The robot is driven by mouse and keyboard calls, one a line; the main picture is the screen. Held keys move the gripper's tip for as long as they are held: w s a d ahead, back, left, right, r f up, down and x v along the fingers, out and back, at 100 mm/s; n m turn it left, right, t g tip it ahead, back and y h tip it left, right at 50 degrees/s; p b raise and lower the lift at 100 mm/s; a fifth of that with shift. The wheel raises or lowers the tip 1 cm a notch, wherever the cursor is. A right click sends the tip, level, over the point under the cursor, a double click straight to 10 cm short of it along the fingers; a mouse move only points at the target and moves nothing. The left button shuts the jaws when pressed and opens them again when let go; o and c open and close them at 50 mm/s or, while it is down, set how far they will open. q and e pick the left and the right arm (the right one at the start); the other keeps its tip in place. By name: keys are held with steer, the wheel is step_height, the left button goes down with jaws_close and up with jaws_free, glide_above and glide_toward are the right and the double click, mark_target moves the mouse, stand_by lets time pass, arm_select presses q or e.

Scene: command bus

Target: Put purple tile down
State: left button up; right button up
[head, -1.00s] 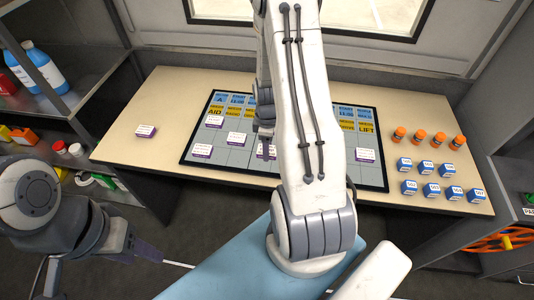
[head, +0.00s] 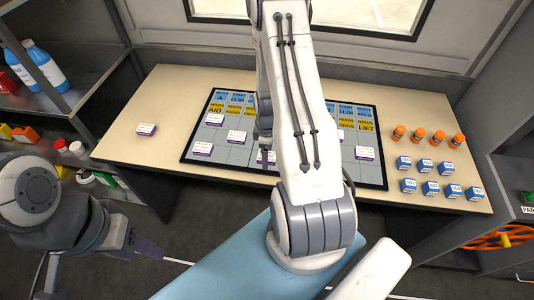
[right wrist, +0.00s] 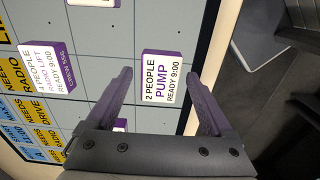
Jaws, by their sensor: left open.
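A white tile with purple sides (right wrist: 165,88), marked "2 PEOPLE PUMP READY 9:00", lies on the grey grid of the board (head: 235,168), near its front edge. My right gripper (right wrist: 159,73) is open over it, one finger on each side, with gaps between fingers and tile. In the head view a purple-edged tile (head: 263,157) shows partly beside my right arm, which hides the right gripper's fingers. My left gripper (head: 158,253) is open and empty at the lower left, in front of the desk.
Other purple tiles lie on the board, including a "4 PEOPLE" one (right wrist: 45,65). One purple tile (head: 146,130) lies on the desk (head: 130,110) left of the board. Orange-capped bottles (head: 437,138) and blue-white blocks (head: 425,166) stand on the right.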

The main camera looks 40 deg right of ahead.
steer(key=shift+r, duration=0.6)
step_height(320, 180, up, 11)
steer(key=b, duration=0.1)
steer(key=w+a+r, duration=0.1)
steer(key=a+r, duration=0.4)
steer(key=a, duration=0.7)
steer(key=s+a+r, duration=0.4)
steer(key=s+a, duration=0.4)
steer(key=a, duration=0.1)
steer(key=s+a+r+m+y, duration=0.1)
steer(key=s+a+r, duration=0.3)
steer(key=s+a, duration=0.5)
steer(key=shift+s+a, duration=0.15)
steer(key=shift+a, duration=0.35)
